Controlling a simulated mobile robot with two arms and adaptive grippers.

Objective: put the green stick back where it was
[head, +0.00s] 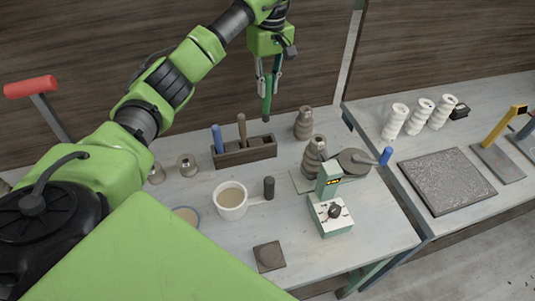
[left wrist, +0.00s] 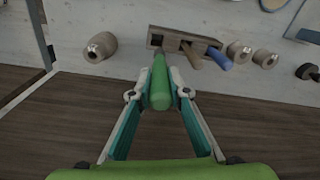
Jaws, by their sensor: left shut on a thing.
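The green stick (head: 267,104) hangs upright below my left gripper (head: 267,78), which is shut on its upper part. The wooden rack (head: 249,155) stands at the back of the table, below the stick and apart from it. A blue stick (head: 218,138) and a brown stick (head: 242,130) stand in its left and middle slots; its right slot looks empty. In the left wrist view the green stick (left wrist: 160,90) sits between the fingers, its far end overlapping the rack's end (left wrist: 200,37). My right gripper is not in view.
A grey-brown turned pot (head: 304,122) stands just right of the rack; another (head: 314,158) stands nearer. Small pots (head: 187,166) stand to the left. A mug (head: 230,201), a dark cylinder (head: 269,188) and a pale green device (head: 330,215) are in front.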

